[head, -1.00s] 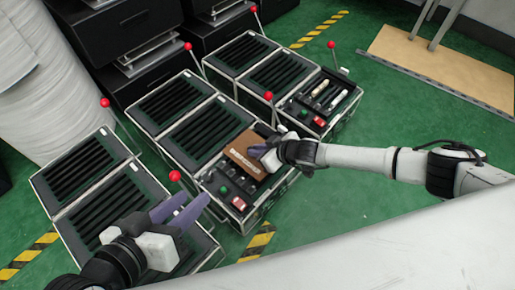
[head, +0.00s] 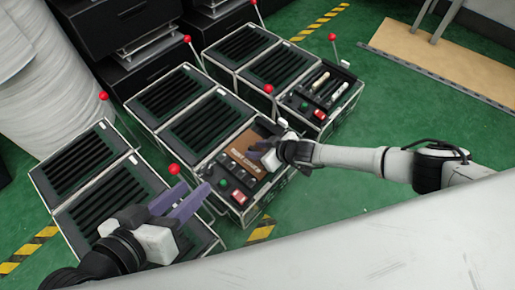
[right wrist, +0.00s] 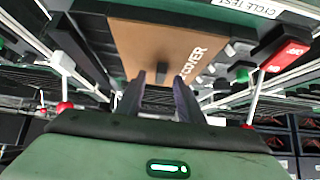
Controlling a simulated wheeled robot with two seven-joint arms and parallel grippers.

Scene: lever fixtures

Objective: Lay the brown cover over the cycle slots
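The brown cover (head: 243,146) lies in the control panel of the middle case (head: 229,198), at the panel's far side. Part of its lettering, "COVER", shows in the right wrist view (right wrist: 160,40). My right gripper (head: 261,153) is at the cover's right edge. Its two fingers (right wrist: 159,88) stand apart, with the cover beyond their tips and brown showing between them. Whether they touch it I cannot tell. Dark slots or switches show in front of the cover; what lies under it is hidden. My left gripper (head: 194,194) is open and empty above the left case.
A green button (head: 223,183) and a red switch (head: 238,197) sit at the panel's near end. Red-knobbed levers (head: 174,169) stand up from the cases. A similar right case (head: 318,92) holds pale bars.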

